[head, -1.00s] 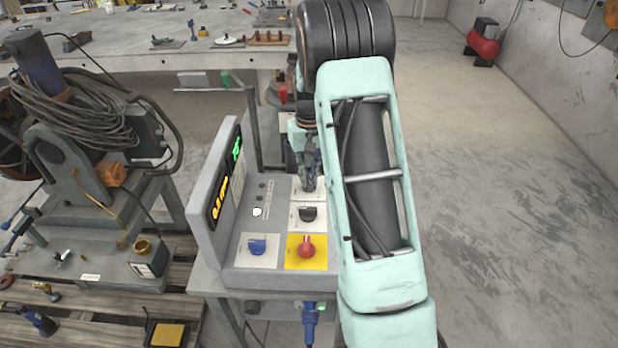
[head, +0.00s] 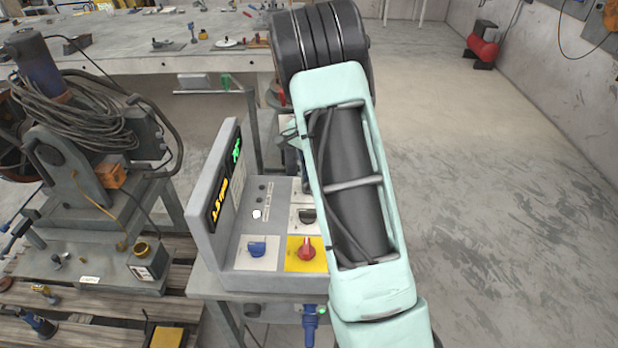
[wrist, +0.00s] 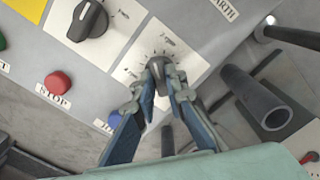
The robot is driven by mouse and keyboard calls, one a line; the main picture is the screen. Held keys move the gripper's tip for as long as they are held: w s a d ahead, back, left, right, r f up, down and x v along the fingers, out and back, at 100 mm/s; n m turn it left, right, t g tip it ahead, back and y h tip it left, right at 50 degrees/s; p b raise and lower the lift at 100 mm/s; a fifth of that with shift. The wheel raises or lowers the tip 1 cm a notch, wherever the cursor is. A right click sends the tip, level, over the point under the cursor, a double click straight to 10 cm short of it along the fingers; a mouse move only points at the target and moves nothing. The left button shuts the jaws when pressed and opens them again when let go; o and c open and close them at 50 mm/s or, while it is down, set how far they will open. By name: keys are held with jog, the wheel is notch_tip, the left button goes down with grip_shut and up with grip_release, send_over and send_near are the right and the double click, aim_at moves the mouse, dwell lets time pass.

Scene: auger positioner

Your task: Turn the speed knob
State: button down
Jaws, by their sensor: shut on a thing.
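A grey control box (head: 230,283) stands on a small stand in the head view. The speed knob, a small dark knob (wrist: 158,64), sits on a white scale plate (wrist: 178,46) in the wrist view. My gripper (wrist: 160,80) is shut on this knob, with a blue-grey finger on either side. In the head view my arm hides the gripper and this knob. The box's upright display (head: 219,201) shows an orange rpm figure and a green one, too small to read surely.
A larger black knob (wrist: 88,20) and a red STOP button (wrist: 58,83) are near the gripper. A red knob on yellow (head: 306,249) and a blue knob (head: 257,249) sit at the panel's front. Grey tubes (wrist: 255,95) stand close on the right. Open floor lies right.

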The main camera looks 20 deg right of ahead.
jog(key=m, duration=0.5)
jog(key=shift+p, duration=0.35)
dwell(0.4)
jog(key=c, duration=2)
grip_release()
jog(key=shift+o, duration=0.2)
jog(key=shift+r, duration=0.15)
notch_tip(320, 180, up, 12)
